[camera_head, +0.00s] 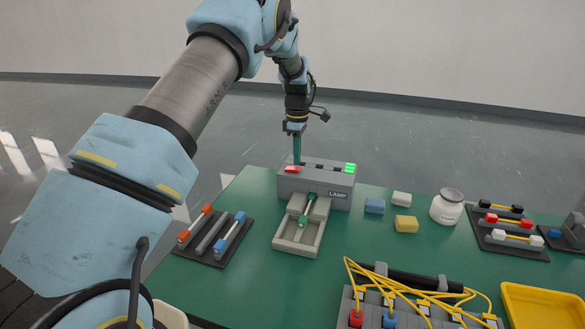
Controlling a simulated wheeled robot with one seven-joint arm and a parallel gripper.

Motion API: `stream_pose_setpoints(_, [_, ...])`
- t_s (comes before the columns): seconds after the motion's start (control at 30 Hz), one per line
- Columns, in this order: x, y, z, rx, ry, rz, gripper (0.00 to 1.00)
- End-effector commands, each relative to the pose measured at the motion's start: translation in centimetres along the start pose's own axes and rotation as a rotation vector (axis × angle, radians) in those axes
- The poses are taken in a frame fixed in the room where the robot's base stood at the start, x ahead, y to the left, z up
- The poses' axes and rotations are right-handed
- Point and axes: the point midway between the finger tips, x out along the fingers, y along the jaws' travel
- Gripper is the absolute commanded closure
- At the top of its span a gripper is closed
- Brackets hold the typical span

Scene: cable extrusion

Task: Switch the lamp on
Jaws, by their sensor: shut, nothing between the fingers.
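The lamp unit is a grey box (318,188) labelled LAMP at the back of the green table. A red piece (292,170) is on the left of its top and a lit green block (350,168) is at the right. A light grey tray (296,242) in front of it holds a bar with green ends (307,212). My gripper (297,160) points down at the top of the box near the red piece. Its fingers are shut with nothing seen between them. I cannot tell whether the fingertips touch the box.
A dark rack (212,252) with orange-ended and blue-ended bars lies left of the tray. Small blue (374,206), white (401,199) and yellow blocks (405,224) and a white jar (446,207) stand right. Yellow cables (400,283) and a yellow tray (541,306) are in front.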

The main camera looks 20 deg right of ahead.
Motion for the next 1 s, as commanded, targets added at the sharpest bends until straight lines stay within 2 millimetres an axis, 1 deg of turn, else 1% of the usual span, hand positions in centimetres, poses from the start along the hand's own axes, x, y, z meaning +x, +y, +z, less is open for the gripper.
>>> stream_pose_setpoints(0.4, [0.04, 0.0, 0.0, 0.0, 0.0, 0.0, 1.0])
stream_pose_setpoints(1.0, [0.87, -0.01, 0.01, 0.0, 0.0, 0.0, 1.0])
